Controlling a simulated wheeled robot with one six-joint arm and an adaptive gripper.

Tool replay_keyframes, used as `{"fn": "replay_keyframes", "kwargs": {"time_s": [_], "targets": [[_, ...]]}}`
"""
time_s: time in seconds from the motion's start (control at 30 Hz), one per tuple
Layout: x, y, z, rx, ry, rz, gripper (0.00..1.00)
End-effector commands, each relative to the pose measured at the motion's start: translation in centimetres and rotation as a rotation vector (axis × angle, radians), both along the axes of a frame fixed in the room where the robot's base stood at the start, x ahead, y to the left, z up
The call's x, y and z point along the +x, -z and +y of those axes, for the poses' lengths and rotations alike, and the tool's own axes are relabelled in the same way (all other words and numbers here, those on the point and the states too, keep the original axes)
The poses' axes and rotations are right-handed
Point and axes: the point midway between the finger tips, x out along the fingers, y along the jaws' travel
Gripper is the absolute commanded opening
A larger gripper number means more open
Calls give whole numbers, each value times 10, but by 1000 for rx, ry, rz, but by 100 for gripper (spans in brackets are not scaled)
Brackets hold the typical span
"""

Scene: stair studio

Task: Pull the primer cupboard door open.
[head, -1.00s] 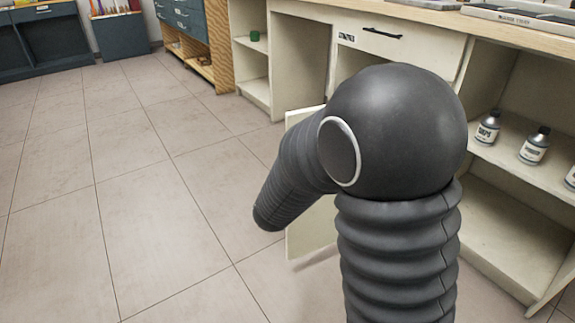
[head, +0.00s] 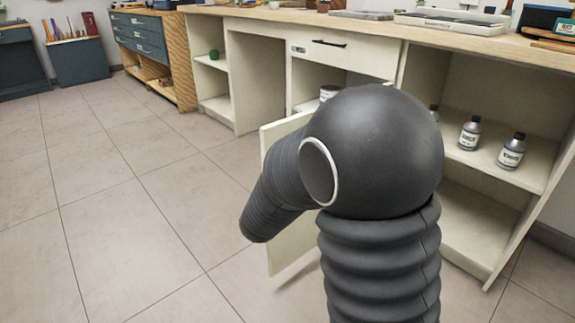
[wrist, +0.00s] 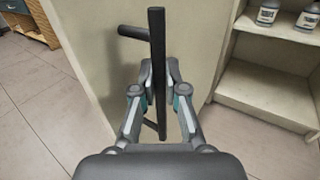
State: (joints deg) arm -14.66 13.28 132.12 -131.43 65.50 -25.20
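The primer cupboard door (head: 290,252) is a cream panel standing out from the cabinet front, below a drawer. It is ajar, and my arm hides much of it in the head view. In the wrist view the door face (wrist: 95,45) fills the left and middle. Its dark bar handle (wrist: 157,40) stands upright between my fingers. My gripper (wrist: 160,78) is closed around the handle, with one finger on each side. In the head view my gripper is hidden behind my arm. A labelled can (head: 328,92) shows inside the cupboard, above my arm.
Open shelves (head: 500,165) with several labelled bottles stand to the right. A drawer (head: 345,52) with a dark handle is above the cupboard. The worktop (head: 400,25) carries trays. Tiled floor (head: 120,200) is clear to the left.

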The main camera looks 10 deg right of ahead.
Motion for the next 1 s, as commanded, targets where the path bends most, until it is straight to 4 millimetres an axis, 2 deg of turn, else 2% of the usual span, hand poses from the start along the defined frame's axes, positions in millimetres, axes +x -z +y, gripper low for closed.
{"fn": "replay_keyframes", "kwargs": {"time_s": [0.03, 0.1, 0.43, 0.57, 0.67, 1.0], "targets": [[0, -2, -2, 1, 6, -5, 23], [0, -2, 0, 1, 2, -4, 37], [0, 0, 5, 1, -7, 0, 37], [-6, 0, 8, 0, -7, 1, 37], [-18, 0, 14, 1, -9, 0, 37], [-77, -1, 45, 1, -9, -2, 37]]}}
